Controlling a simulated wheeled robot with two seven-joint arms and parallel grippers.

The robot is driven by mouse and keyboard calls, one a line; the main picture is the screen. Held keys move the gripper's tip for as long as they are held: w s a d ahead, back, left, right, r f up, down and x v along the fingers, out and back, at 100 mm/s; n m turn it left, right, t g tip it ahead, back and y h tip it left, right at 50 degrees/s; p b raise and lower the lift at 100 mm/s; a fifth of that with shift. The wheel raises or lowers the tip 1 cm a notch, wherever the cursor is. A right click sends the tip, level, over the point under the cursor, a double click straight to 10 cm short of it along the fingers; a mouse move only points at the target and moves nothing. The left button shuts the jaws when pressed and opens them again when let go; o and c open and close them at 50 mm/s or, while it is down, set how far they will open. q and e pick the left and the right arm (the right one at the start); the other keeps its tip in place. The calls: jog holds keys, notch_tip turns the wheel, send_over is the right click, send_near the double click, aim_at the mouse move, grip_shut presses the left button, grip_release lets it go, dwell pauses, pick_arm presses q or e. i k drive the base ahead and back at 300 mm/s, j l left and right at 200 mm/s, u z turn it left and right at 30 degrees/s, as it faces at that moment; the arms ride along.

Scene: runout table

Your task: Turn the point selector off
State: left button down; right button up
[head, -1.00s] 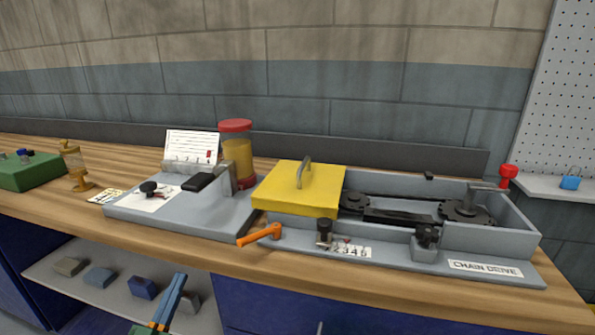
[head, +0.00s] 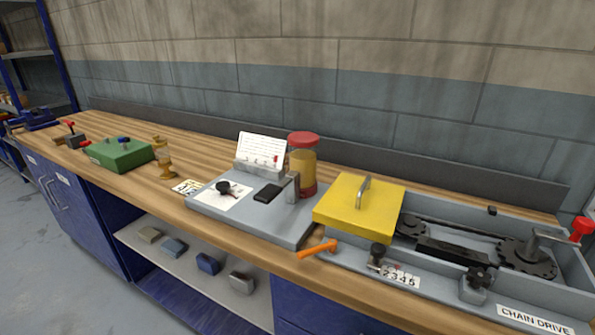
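A black knob (head: 223,187) sits on a white marked plate (head: 213,199) on the grey base at the middle of the head view. Neither knob has a readable name, so I cannot tell which is the point selector. The settings are too small to read. Neither of my grippers shows in the head view now.
A black block (head: 268,193), a red-lidded jar (head: 302,167) and a white card (head: 260,151) stand near the first knob. A yellow cover (head: 355,208) with a handle and an orange lever (head: 318,249) are to its right. A green box (head: 121,154) stands left.

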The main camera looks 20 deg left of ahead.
aim_at(221, 186)
jog(key=u, duration=1.2)
